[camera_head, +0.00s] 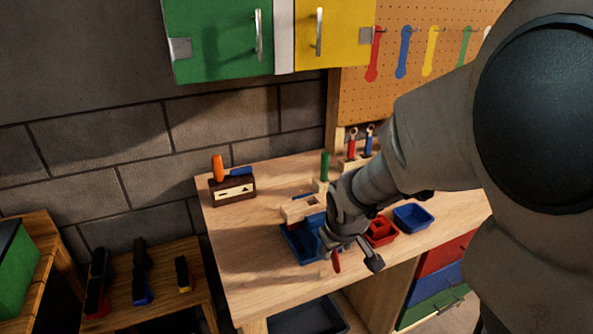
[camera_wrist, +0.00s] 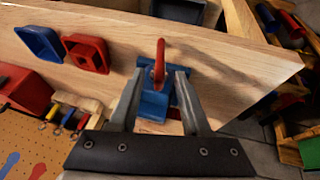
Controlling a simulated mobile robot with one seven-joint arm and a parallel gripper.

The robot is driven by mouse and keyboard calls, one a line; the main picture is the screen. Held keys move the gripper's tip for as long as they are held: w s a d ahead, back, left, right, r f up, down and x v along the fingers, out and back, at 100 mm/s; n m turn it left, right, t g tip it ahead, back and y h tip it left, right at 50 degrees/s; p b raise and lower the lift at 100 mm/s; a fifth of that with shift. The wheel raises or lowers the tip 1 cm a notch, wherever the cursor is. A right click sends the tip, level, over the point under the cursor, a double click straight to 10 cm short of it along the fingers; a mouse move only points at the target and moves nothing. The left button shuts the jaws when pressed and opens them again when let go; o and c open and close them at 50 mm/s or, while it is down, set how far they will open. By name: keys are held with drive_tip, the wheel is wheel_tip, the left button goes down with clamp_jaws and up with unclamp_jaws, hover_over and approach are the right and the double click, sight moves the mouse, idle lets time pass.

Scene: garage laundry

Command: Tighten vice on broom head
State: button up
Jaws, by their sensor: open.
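The blue vice (camera_head: 303,243) stands near the front edge of the wooden workbench, partly hidden by my arm in the head view. Its red handle (camera_head: 336,262) points to the front. In the wrist view the blue vice (camera_wrist: 154,105) and red handle (camera_wrist: 159,62) lie between my fingers. My gripper (camera_wrist: 160,80) is open, its fingers on either side of the handle; I cannot tell whether they touch it. It also shows in the head view (camera_head: 353,258). A light wooden block (camera_head: 298,210) sits at the vice; whether it is the broom head is unclear.
On the bench (camera_head: 250,265) a red bin (camera_head: 382,237) and a blue bin (camera_head: 413,216) stand right of the vice. A brown box (camera_head: 232,190) stands at the back left. Several dark brushes lie on the low stool (camera_head: 165,270).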

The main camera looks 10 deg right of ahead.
sight(334, 258)
drive_tip(key=b+x, duration=0.1)
drive_tip(key=x, duration=0.6)
drive_tip(key=shift+w+f+b, duration=0.15)
drive_tip(key=shift+f+b, duration=0.2)
drive_tip(key=shift+b, duration=0.05)
clamp_jaws()
